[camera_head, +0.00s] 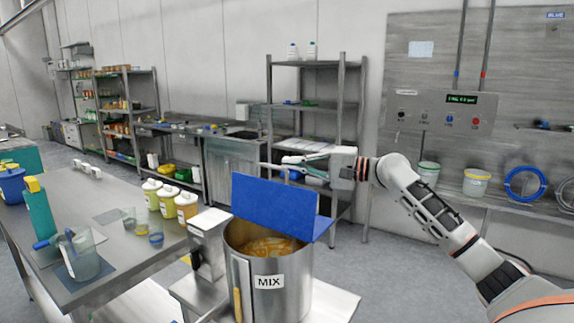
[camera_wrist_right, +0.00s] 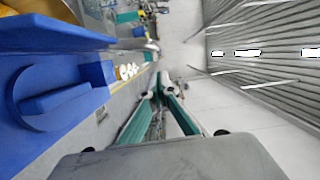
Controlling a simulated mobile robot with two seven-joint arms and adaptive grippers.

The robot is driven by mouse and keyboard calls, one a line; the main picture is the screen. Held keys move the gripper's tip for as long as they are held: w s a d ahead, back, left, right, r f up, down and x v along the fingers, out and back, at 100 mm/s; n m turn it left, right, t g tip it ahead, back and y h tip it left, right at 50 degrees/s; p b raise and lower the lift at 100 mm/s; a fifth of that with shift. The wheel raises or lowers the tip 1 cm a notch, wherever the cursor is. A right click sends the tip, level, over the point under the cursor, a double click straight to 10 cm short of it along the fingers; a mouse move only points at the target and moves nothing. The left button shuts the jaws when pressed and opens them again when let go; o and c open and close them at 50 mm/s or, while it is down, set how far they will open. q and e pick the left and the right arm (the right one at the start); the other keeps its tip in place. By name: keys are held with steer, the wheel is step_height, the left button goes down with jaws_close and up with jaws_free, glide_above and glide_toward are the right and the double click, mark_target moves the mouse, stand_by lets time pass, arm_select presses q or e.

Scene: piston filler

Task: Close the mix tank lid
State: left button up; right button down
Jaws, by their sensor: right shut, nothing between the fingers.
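The steel mix tank (camera_head: 268,290), labelled MIX, stands open with orange-brown contents (camera_head: 268,246) in it. Its blue lid (camera_head: 272,205) is raised, with a broad panel upright above the tank's rear rim and a flatter blue part at the right. In the right wrist view the blue lid (camera_wrist_right: 45,85) fills the left side, with a raised bar and a rounded part on its face. My right gripper (camera_head: 285,160) points left just above the lid's top edge. Its fingers (camera_wrist_right: 165,82) are shut and empty; I cannot tell whether they touch the lid. My left gripper is out of view.
A steel table (camera_head: 110,225) at left holds bottles, a jug (camera_head: 82,257) and cups. A steel box (camera_head: 208,240) stands left of the tank. A shelf rack (camera_head: 315,105) stands behind, and a control panel (camera_head: 437,112) is at right.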

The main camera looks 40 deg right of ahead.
steer(key=shift+s+a, duration=0.35)
steer(key=shift+a, duration=0.3)
steer(key=shift+s+a, duration=0.3)
steer(key=shift+a, duration=0.3)
